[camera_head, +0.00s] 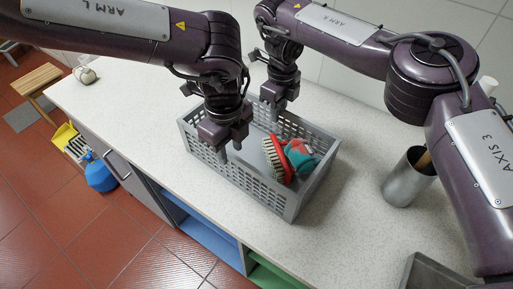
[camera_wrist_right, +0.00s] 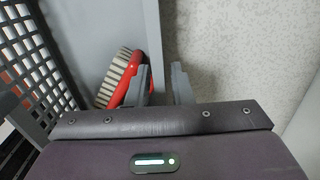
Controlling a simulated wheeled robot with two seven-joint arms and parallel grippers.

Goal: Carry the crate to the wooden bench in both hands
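The grey slatted crate (camera_head: 292,204) stands on the speckled counter. It holds a red brush with pale bristles (camera_head: 276,160) and a teal-and-red item (camera_head: 300,153). My left gripper (camera_head: 230,151) is over the crate's near side, fingers pointing down and apart; whether they touch the rim is unclear. My right gripper (camera_head: 272,106) is at the far side. In the right wrist view its fingers (camera_wrist_right: 163,86) are apart, near the crate's rim (camera_wrist_right: 153,40), with the brush (camera_wrist_right: 126,78) to the left. The wooden bench (camera_head: 36,79) is on the floor at far left.
A metal cylinder (camera_head: 408,180) holding a wooden handle stands right of the crate. A grey tray (camera_head: 432,272) is at lower right. A pale round item (camera_head: 85,75) sits at the counter's left end. A blue bottle (camera_head: 99,174) and yellow dustpan (camera_head: 65,136) are on the red tiles.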

